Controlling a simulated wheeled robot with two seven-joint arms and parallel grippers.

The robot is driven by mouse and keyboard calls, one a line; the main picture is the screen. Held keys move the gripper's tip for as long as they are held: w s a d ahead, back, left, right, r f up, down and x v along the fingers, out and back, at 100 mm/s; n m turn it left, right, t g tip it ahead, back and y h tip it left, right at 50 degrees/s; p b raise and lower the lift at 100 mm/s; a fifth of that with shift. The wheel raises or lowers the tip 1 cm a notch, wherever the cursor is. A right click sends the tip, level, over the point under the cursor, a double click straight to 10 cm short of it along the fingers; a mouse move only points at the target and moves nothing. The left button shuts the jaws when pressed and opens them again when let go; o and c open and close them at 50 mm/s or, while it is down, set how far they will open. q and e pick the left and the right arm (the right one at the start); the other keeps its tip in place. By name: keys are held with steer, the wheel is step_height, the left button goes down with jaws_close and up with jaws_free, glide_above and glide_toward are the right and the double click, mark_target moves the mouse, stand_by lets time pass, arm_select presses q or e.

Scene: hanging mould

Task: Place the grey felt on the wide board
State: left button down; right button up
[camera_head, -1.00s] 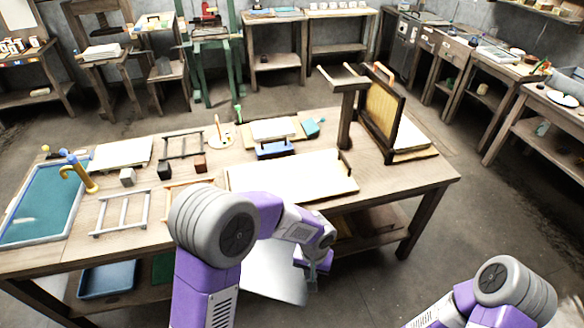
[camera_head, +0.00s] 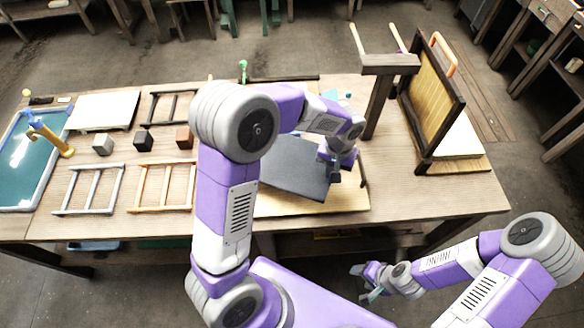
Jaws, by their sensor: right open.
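The grey felt (camera_head: 290,166) is a flat dark sheet over the wide board. My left gripper (camera_head: 333,178) is at its right edge and appears shut on it; the fingertips are partly hidden. The wide board (camera_head: 330,204) is pale and lies on the table near its front edge. The felt and my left arm cover much of it, and its front strip and right end show. I cannot tell whether the felt touches the board. My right gripper (camera_head: 366,283) is open and empty, in front of the table and away from the felt.
A wooden stand (camera_head: 380,95) and an upright framed mould (camera_head: 432,100) stand right of the board. Left are ladder-like frames (camera_head: 165,187), small blocks (camera_head: 143,140) and a blue-rimmed tray (camera_head: 25,165). Bare tabletop (camera_head: 440,195) shows at the front right.

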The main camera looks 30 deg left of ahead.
arm_select(q)
steer(key=f, duration=0.2)
steer(key=a+f+b, duration=0.1)
steer(key=f, duration=0.1)
steer(key=shift+a, duration=0.1)
steer(key=shift+w+f+b, duration=0.2)
steer(key=shift+f+b, duration=0.3)
steer(key=shift+f, duration=1.9)
steer(key=shift+f, duration=0.2)
steer(key=c, duration=1.3)
jaws_free()
steer(key=shift+o, duration=0.2)
steer(key=shift+r, duration=0.2)
step_height(320, 180, up, 12)
steer(key=shift+r+p, duration=0.1)
steer(key=shift+p, duration=1.05)
